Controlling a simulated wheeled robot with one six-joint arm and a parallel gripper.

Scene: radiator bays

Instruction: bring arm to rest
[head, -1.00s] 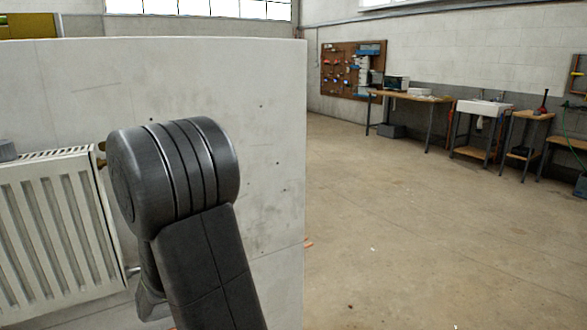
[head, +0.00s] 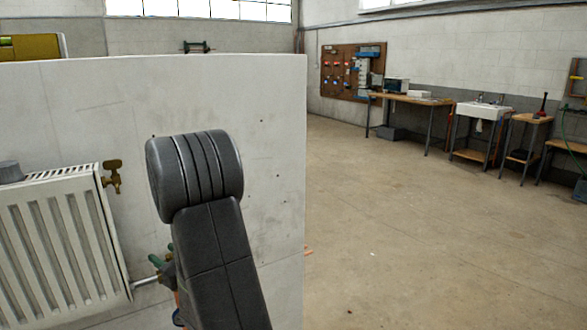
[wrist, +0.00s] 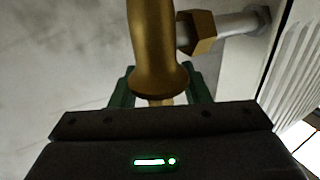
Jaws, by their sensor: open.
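My gripper shows in the wrist view (wrist: 161,92) as a dark body with green fingers, open. A brass fitting (wrist: 155,45) stands between the fingers, with a hex nut and a silver pipe to its right; I cannot tell whether the fingers touch it. In the head view my gripper (head: 158,262) is partly hidden behind my arm, low beside the radiator's lower pipe (head: 146,281). The white radiator (head: 60,235) is at left, with a brass valve (head: 112,177) at its upper right corner.
A pale wall panel (head: 275,150) stands behind my arm and ends at mid picture. A grey cylindrical object (head: 10,171) sits on the radiator's top. Open floor (head: 430,230) lies to the right, with workbenches (head: 410,98) and a sink (head: 484,110) far back.

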